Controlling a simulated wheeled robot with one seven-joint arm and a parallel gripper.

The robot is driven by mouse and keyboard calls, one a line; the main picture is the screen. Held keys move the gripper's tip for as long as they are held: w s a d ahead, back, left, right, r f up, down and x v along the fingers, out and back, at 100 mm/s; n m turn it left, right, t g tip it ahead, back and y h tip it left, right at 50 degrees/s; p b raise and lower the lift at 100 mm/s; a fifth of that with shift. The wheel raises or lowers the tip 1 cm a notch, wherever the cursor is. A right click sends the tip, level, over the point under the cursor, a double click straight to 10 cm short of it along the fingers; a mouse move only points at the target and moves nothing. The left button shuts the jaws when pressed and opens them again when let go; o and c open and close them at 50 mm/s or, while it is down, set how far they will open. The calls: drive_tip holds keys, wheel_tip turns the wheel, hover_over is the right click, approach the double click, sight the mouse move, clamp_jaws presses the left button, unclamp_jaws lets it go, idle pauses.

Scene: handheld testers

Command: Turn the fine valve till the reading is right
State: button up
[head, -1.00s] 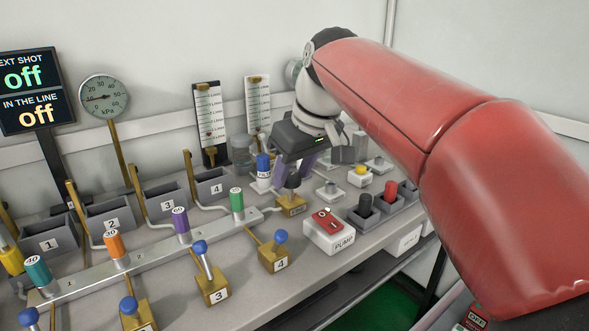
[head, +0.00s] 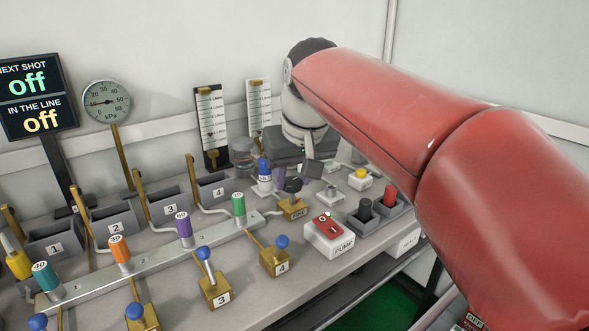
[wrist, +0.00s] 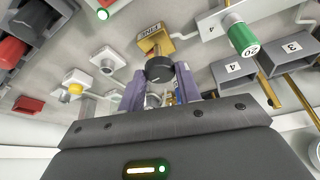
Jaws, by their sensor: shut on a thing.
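The fine valve is a brass block (head: 292,207) marked FINE with a round black knob (head: 292,185) on top. In the wrist view the black knob (wrist: 159,69) sits between the tips of my purple fingers. My gripper (wrist: 160,86) is shut on the knob; in the head view the gripper (head: 293,175) partly hides behind my arm. A round kPa gauge (head: 106,101) stands at the back left, its needle pointing left. Two upright scales, one left (head: 211,127) and one right (head: 259,107), stand behind the valve. The display (head: 38,96) reads "off" on both lines.
A white PUMP box (head: 329,236) with a red top stands just in front of the valve. Brass valve 4 (head: 275,260) with a blue-tipped lever is to its left. Black and red knobs in grey holders (head: 375,208) stand to the right.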

drive_tip(key=shift+a+m+h+p, duration=0.1)
drive_tip(key=shift+m+h+p, duration=0.4)
drive_tip(key=shift+m, duration=1)
drive_tip(key=o, duration=1)
drive_tip(key=shift+c, duration=0.2)
drive_tip(key=p+v, duration=0.1)
drive_tip(key=v, duration=0.6)
drive_tip(key=shift+s+r, duration=0.3)
drive_tip(key=shift+r, duration=0.05)
